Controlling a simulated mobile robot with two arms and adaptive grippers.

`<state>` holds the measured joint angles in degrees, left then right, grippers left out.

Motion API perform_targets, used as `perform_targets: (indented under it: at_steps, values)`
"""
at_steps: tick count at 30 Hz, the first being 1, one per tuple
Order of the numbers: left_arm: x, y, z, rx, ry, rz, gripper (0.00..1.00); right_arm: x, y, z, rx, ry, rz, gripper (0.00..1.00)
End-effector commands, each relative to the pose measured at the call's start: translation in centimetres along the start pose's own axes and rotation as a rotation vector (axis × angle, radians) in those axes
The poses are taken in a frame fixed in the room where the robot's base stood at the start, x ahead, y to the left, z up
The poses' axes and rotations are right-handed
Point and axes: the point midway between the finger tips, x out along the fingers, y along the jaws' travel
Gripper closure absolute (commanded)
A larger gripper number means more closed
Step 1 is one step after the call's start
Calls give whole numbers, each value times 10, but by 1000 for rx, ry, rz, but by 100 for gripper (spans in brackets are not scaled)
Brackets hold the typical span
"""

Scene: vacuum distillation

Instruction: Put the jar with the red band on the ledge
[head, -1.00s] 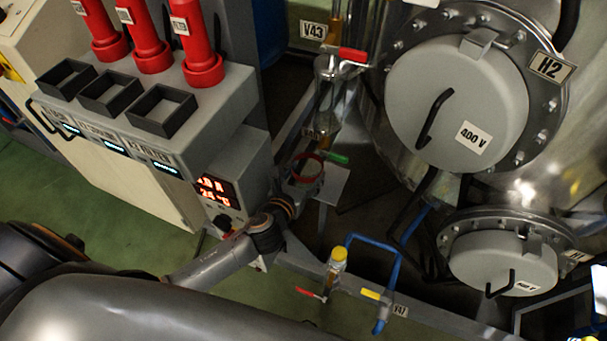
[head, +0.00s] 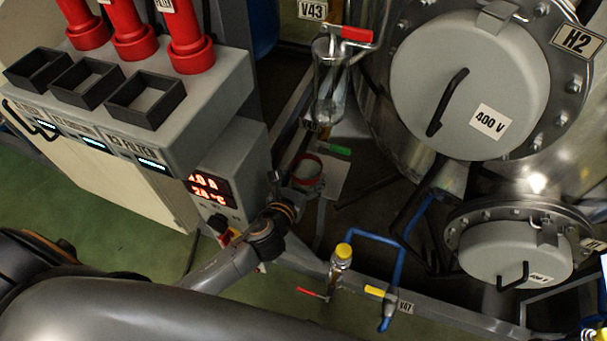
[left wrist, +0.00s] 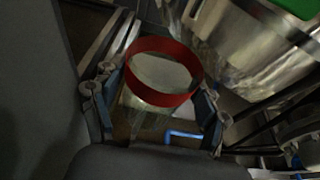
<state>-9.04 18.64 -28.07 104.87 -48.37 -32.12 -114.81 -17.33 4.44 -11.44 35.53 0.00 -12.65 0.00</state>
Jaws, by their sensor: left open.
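The jar with the red band (head: 307,169) is near the middle of the head view, at the end of my left arm. In the left wrist view the clear jar (left wrist: 148,112) shows with its wide red band (left wrist: 163,100) around the top. My left gripper (head: 300,184) is open, with a finger on each side of the jar; I cannot tell whether they touch it. A small pale plate (head: 334,177), which may be the ledge, shows just right of the jar. Whether the jar rests on it is unclear. My right gripper is not in view.
A glass vessel (head: 330,85) with a red-handled valve (head: 357,35) and a green handle (head: 340,150) stand close behind the jar. A steel tank hatch (head: 470,85) is at right. Blue piping (head: 398,262) and a yellow-capped fitting (head: 343,252) lie in front. A grey cabinet (head: 215,95) is at left.

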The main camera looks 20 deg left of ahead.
Motion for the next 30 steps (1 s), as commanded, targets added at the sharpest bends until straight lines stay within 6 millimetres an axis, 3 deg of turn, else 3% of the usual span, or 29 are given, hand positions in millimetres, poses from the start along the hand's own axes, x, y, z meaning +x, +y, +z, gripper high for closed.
perform_targets:
  at_steps: [7, 21, 30]
  values:
    - [-13, 0, 2, 1, 1, -1, 26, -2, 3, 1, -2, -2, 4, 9]
    - [-105, 0, 2, 0, 1, -1, 26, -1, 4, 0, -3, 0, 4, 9]
    - [-121, 0, 3, 0, -2, 0, 26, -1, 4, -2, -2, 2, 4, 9]
